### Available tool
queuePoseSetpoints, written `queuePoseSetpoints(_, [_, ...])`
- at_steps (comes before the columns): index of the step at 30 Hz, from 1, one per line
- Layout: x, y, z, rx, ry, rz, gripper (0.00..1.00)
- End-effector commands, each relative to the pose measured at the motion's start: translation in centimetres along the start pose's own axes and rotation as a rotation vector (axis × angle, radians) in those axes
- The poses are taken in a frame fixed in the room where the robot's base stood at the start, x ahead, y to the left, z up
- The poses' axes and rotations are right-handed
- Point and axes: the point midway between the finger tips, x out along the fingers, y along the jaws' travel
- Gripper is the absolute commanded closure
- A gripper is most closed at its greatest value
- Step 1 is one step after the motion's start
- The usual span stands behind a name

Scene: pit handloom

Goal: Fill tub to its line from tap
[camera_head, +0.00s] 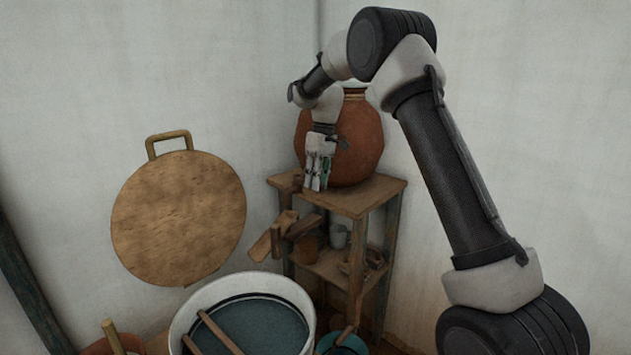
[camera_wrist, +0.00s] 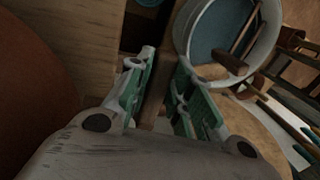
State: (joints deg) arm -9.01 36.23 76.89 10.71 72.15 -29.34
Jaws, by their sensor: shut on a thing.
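The white round tub (camera_head: 184,320) stands at the bottom of the head view, with dark blue-grey liquid inside and a dark ring around its inner wall. It also shows at the top right of the wrist view (camera_wrist: 241,76). A large clay pot (camera_head: 362,140) stands on a wooden shelf stand. My gripper (camera_head: 317,182) points down in front of this pot. In the wrist view its green-padded fingers (camera_wrist: 160,98) are shut on a brown wooden piece (camera_wrist: 155,86), perhaps the tap's handle. The tap's outlet is hidden, and I cannot tell whether water runs.
The stand (camera_head: 362,197) holds small vessels on its lower shelf, with wooden pieces (camera_head: 268,241) jutting out at its left. Sticks (camera_head: 219,334) lie across the tub. A round wooden lid (camera_head: 180,218) leans on the wall. A blue bucket (camera_head: 343,347) sits right of the tub.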

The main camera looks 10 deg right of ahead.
Motion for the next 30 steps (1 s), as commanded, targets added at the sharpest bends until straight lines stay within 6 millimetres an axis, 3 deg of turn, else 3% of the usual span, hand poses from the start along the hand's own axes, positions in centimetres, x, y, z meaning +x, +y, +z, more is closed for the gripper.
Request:
queuePoseSetpoints(8, [-0.2,0.1,-0.1,-0.003,0.003,0.004,1.00])
queuePoseSetpoints(9, [-0.2,0.1,-0.1,-0.003,0.003,0.004,0.75])
queuePoseSetpoints(12, [-0.1,0.1,-0.1,-0.002,0.002,0.004,0.57])
queuePoseSetpoints(23, [-0.4,0.1,0.0,-0.001,0.001,0.002,0.57])
queuePoseSetpoints(30, [-4.5,0.1,-0.1,-0.001,0.006,0.004,0.57])
